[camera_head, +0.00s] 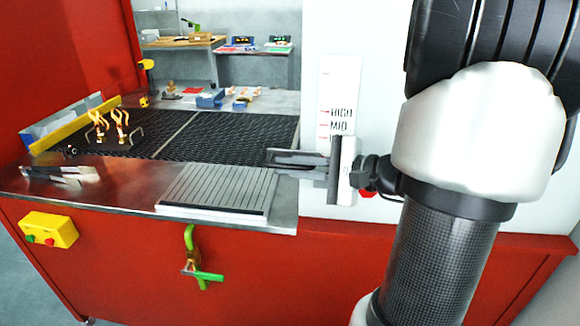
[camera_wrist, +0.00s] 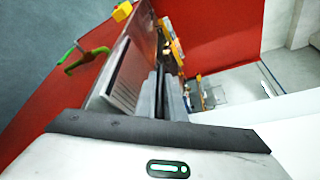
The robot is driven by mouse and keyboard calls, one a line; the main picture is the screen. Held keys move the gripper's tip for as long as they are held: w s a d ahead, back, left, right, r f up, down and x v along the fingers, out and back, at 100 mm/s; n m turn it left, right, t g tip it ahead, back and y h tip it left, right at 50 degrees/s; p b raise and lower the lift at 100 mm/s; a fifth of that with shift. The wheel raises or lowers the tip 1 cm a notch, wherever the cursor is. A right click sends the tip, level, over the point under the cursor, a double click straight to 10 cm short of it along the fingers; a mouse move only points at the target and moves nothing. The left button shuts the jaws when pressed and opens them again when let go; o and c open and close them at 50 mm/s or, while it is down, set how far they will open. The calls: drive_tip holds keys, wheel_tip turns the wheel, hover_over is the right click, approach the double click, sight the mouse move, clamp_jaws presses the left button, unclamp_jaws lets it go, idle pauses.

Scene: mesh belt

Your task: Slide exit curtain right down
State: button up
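I cannot clearly make out the right exit curtain itself. A pale upright strip (camera_head: 340,85) with red marks and the words HIGH and MID is on the white panel, and its lower end is hidden behind my gripper. My gripper (camera_head: 280,162) is in front of the panel, reaching left over the right edge of the belt area. In the wrist view, its two grey fingers (camera_wrist: 163,97) are close together with a dark narrow strip between them. I see nothing held, and whether they fully meet is unclear.
The black mesh belt (camera_head: 215,135) carries orange pieces (camera_head: 110,125) at its left. A slatted grey plate (camera_head: 218,190) lies on the front ledge below my gripper. A green handle (camera_head: 195,255) and a yellow button box (camera_head: 48,229) are on the red front.

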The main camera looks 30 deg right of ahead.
drive_tip(key=o, duration=0.3)
drive_tip(key=shift+s+f, duration=0.1)
drive_tip(key=shift+f, duration=0.3)
drive_tip(key=shift+o, duration=0.7)
drive_tip(key=shift+r, duration=0.1)
drive_tip(key=v, duration=1.7)
drive_tip(key=shift+r, duration=0.2)
drive_tip(key=shift+s+d, duration=0.1)
